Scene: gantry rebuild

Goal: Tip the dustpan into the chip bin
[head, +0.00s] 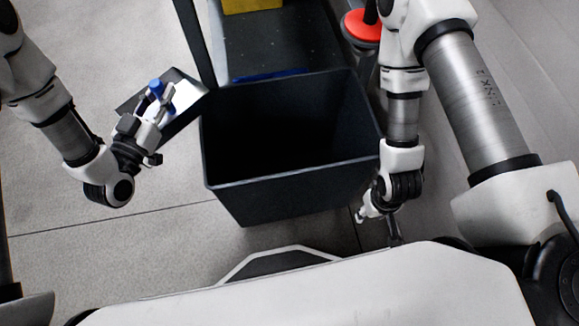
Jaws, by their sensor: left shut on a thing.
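The dustpan (184,89) shows as a dark-edged pan with a bright grey inside and a blue handle (156,88). My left gripper (160,101) is shut on the dustpan at its blue handle. The pan is tilted, and its right end is close to the left rim of the chip bin. The chip bin (270,198) is a dark, open-topped box in the middle; its inside is too dark to show any contents. My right gripper (378,216) hangs beside the bin's right front corner, and its fingers are partly hidden and small.
Behind the bin is a dark surface (270,40) with a yellow object (252,5) and a blue strip (270,75). A dark post (193,38) stands behind the dustpan. A red round object (362,26) is at the back right. Grey floor is clear at the left.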

